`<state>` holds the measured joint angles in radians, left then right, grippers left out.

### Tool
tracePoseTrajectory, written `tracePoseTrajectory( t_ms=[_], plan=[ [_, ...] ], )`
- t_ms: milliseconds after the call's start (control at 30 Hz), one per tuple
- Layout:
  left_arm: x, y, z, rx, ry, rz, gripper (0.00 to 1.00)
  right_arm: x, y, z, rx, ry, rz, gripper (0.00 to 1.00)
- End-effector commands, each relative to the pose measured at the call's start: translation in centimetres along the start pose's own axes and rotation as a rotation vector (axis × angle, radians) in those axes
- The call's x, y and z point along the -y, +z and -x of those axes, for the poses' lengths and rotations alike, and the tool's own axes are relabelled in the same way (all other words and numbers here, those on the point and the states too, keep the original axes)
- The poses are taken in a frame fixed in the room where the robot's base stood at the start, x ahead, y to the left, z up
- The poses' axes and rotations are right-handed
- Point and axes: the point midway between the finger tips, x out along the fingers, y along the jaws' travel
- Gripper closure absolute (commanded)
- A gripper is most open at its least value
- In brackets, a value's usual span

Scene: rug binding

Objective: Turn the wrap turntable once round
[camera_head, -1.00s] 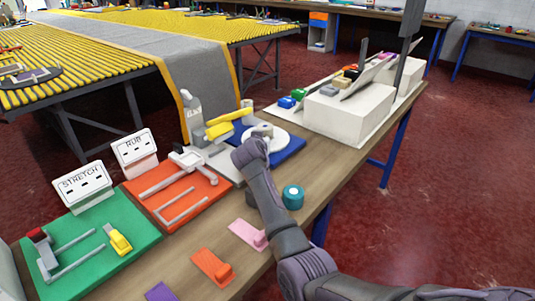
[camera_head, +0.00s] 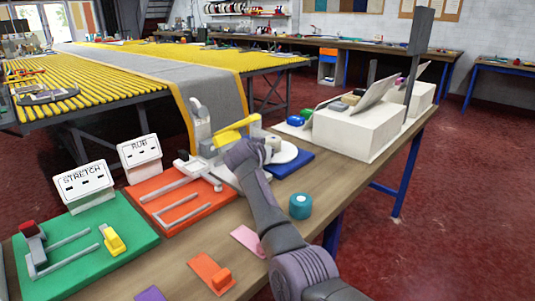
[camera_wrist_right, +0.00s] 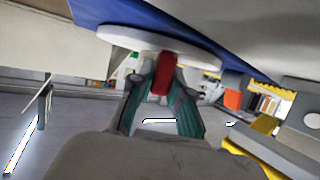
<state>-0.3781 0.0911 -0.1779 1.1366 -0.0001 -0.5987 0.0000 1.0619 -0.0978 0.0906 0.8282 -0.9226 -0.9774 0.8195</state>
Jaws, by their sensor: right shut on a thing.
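The wrap turntable is a white round disc (camera_head: 288,154) on a blue base (camera_head: 294,167), near the middle of the bench. A pale roll (camera_head: 273,143) stands over the disc. My right gripper (camera_head: 248,153) is at the disc's left edge in the head view; the arm hides its fingertips there. In the right wrist view the white disc (camera_wrist_right: 122,36) and blue base (camera_wrist_right: 205,22) appear upside down. There my right gripper (camera_wrist_right: 160,82) is shut on a red handle (camera_wrist_right: 162,74) at the disc's edge. My left gripper is not in view.
A yellow lever (camera_head: 235,130) on a grey device is close behind my right gripper. The orange RUB board (camera_head: 180,208) and green STRETCH board (camera_head: 85,242) lie to the left. A teal roll (camera_head: 300,206) stands to the right of my arm. White boxes (camera_head: 350,130) stand beyond the turntable.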

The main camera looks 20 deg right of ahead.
Motion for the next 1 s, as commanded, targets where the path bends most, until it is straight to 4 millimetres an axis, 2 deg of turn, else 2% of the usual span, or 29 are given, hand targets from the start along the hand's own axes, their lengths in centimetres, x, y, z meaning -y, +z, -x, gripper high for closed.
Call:
tracePoseTrajectory(
  t_ms=[33,67,200,533,667,767,1000],
  plan=[
    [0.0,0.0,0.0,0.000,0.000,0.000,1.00,-0.1,0.1,0.0,0.002,0.002,0.002,1.00],
    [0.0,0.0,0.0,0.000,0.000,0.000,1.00,-0.1,0.1,0.0,0.002,0.003,0.002,0.81],
    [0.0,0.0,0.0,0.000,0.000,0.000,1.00,-0.1,0.1,0.0,0.002,0.002,0.001,0.58],
    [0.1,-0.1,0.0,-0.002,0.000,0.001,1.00,0.0,0.0,0.1,0.001,0.001,0.000,0.56],
    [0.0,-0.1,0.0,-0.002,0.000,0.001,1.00,0.1,0.0,0.9,-0.002,-0.001,0.000,0.56],
    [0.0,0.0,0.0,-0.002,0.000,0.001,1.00,0.1,0.1,2.3,-0.002,-0.001,-0.001,0.56],
    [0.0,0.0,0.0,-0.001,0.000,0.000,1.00,0.1,0.1,7.2,0.001,-0.002,-0.002,0.56]
  ],
)
